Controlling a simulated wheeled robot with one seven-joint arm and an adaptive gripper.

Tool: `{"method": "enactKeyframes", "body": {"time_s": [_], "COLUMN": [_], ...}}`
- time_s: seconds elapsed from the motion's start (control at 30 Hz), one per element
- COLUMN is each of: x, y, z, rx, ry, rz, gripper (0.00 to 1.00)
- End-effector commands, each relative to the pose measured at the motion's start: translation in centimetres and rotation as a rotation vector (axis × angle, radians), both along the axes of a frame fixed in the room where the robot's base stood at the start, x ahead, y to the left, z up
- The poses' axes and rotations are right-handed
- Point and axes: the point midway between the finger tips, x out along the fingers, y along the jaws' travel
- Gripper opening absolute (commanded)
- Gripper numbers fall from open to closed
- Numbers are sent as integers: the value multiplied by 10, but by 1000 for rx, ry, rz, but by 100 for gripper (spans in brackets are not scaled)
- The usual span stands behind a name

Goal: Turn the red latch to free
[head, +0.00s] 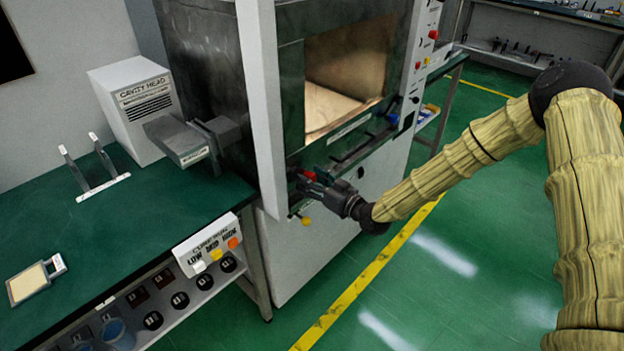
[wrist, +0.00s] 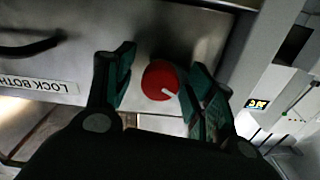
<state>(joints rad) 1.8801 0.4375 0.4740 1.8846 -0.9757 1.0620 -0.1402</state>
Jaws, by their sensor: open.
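The red latch (wrist: 160,80) is a round red knob with a white pointer line, on the metal front of the machine. In the wrist view it sits between the two fingers of my gripper (wrist: 163,84), which are open, one on each side of it. The right finger is close to the knob; I cannot tell whether it touches. In the head view my gripper (head: 303,184) is at the lower left of the machine front, and a bit of red (head: 310,174) shows just above it.
A "LOCK BOTH" label (wrist: 42,83) and a dark handle (wrist: 30,48) are beside the knob in the wrist view. The machine's chamber (head: 345,80) is above my gripper. A yellow knob (head: 306,221) is just below it. A green bench (head: 75,225) stands left; the floor at right is clear.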

Motion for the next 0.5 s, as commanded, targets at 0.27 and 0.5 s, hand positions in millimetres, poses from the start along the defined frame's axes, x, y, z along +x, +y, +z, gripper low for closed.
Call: {"method": "enactKeyframes", "body": {"time_s": [0.27, 0.5], "x": [0, 0], "y": [0, 0], "z": [0, 0], "rx": [0, 0], "ry": [0, 0], "rz": [0, 0], "gripper": [42, 9]}}
